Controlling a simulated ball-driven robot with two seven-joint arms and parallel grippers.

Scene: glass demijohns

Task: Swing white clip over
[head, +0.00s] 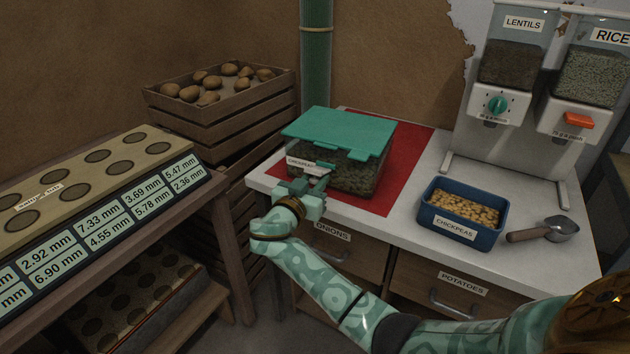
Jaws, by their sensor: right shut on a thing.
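A clear container (350,176) with a teal lid (338,132) stands on a red mat (408,160) on the white worktop. The lid lies over its top, and dark contents show through the walls. A white label (303,165) shows at its front left. My right gripper (316,181) is at the container's front left edge, just below the label, shut on a small part there. The fingers hide that part, and I cannot make out a white clip clearly. My left gripper is not in view.
A blue bin of chickpeas (440,229) and a metal scoop (558,229) stand to the right. Behind them are the lentils dispenser (505,75) and rice dispenser (585,85). A potato crate (225,125) and sizing bench (110,215) stand left.

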